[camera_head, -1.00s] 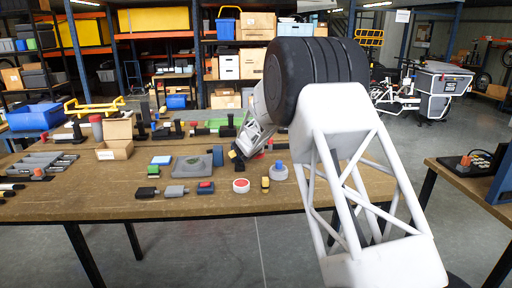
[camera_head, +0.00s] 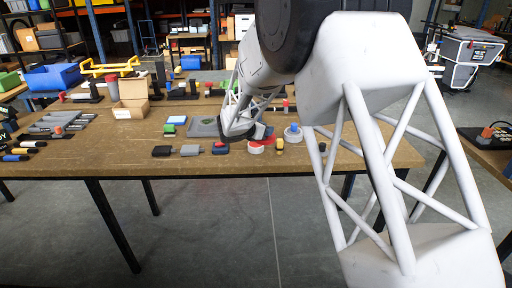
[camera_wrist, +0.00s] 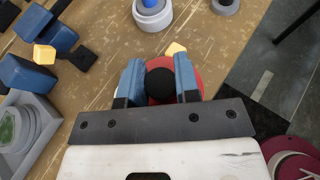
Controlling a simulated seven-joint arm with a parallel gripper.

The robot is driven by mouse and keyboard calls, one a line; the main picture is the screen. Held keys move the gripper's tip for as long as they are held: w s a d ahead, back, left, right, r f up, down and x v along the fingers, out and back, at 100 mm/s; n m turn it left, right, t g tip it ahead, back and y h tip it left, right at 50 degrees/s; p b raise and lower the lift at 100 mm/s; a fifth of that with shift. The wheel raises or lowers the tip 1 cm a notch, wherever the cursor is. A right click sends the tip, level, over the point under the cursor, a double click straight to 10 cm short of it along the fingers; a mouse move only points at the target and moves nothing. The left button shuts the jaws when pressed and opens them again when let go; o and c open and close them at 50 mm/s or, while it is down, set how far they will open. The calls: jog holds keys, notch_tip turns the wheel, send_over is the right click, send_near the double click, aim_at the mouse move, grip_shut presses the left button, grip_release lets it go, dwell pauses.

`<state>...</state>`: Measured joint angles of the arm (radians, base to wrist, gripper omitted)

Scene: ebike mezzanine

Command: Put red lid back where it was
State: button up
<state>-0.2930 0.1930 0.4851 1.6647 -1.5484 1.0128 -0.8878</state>
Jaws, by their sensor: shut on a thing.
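The red lid (camera_wrist: 190,72) is a round disc with a black knob (camera_wrist: 160,85). In the wrist view the blue fingers of my gripper (camera_wrist: 160,88) are shut on the knob, one on each side. In the head view the red lid (camera_head: 268,136) shows beside my gripper (camera_head: 250,135), low over the table. A white round container (camera_head: 256,150) with red at its top sits just below. Whether the lid touches it, I cannot tell; my fingers and the lid hide most of it in the wrist view.
A white-grey round pot with a blue top (camera_head: 293,133) stands to the right, and a small yellow block (camera_head: 279,146) is close by. Blue, grey and black pieces (camera_head: 190,150) lie to the left. The table's front edge (camera_head: 230,170) is near.

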jog(key=s+m+g, duration=0.1)
jog(key=s, duration=0.2)
jog(key=s+h, duration=0.1)
jog(key=s, duration=0.2)
jog(key=s+a+m+g, duration=0.1)
jog(key=s, duration=0.2)
jog(key=shift+s+f+m+g+h, duration=0.3)
jog(key=shift+f+h, duration=0.1)
jog(key=shift+w, duration=0.1)
send_over(256, 144)
jog(key=shift+w+d+f, duration=0.1)
jog(key=shift+w+f, duration=0.1)
jog(key=shift+f, duration=0.55)
jog(key=shift+f, duration=1.75)
jog(key=shift+f, duration=0.6)
